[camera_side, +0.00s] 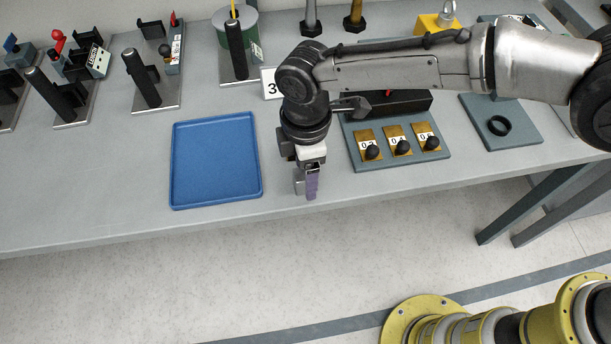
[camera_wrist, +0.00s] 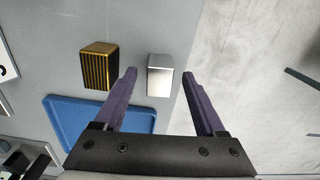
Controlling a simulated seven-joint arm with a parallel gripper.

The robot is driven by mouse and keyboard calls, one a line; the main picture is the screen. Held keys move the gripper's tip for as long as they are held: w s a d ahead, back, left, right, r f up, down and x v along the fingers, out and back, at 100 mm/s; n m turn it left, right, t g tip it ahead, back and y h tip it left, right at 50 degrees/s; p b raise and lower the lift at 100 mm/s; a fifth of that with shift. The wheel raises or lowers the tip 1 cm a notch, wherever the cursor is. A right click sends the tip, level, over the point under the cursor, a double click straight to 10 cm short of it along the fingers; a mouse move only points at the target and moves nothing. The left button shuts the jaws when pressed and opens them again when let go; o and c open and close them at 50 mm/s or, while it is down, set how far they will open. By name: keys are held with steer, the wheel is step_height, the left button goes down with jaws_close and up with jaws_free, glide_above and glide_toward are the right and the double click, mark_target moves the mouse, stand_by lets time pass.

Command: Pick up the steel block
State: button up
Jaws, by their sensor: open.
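The steel block (camera_wrist: 160,76) is a plain, shiny silver block on the grey bench. In the wrist view it appears between the two purple fingertips of my gripper (camera_wrist: 159,74), with a gap on each side. I cannot tell whether the tips reach down beside it or are still above it. My gripper (camera_side: 306,187) is open and points down near the bench's front edge in the side view, right of the blue tray. I cannot clearly make out the block there, as my gripper covers that spot.
A black and gold ribbed block (camera_wrist: 99,66) stands left of the steel block. The empty blue tray (camera_side: 215,160) lies left of my gripper. A plate with several brass numbered pieces (camera_side: 400,147) lies to the right. The bench edge and floor are close by.

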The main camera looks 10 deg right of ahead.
steer(key=shift+f, duration=0.85)
steer(key=shift+c, duration=0.3)
jaws_close()
steer(key=shift+w+a+r, duration=0.1)
steer(key=shift+r, duration=0.05)
stand_by(0.3)
